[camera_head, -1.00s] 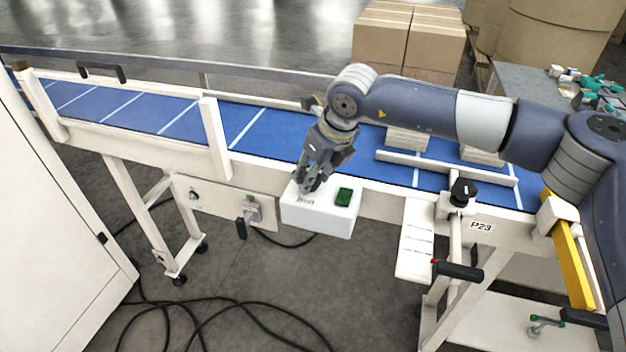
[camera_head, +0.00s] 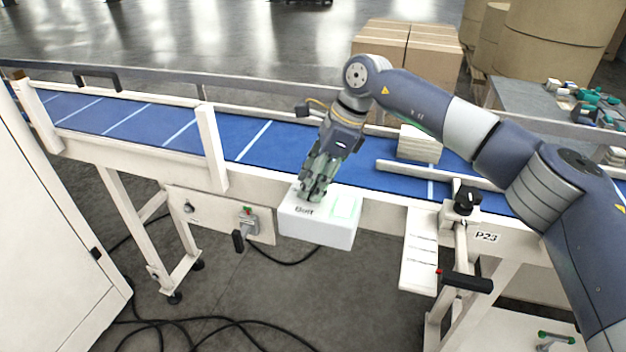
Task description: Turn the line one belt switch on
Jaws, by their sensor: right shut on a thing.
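The line one belt switch box is a white box (camera_head: 315,229) on the near side of the conveyor, with dark lettering that looks like "Belt" on its top. A square green lamp (camera_head: 346,207) on the right of its top glows pale bright green. My right gripper (camera_head: 311,194) points down at the top left of the box, behind the lettering. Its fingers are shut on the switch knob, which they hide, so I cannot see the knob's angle. My left gripper is not in view.
The blue conveyor belt (camera_head: 180,132) runs behind the box, with a stack of pale sheets (camera_head: 419,146) on it. A panel with a grey switch (camera_head: 248,222) hangs to the left. A black-handled lever (camera_head: 466,281) juts out at right. Cables lie on the floor.

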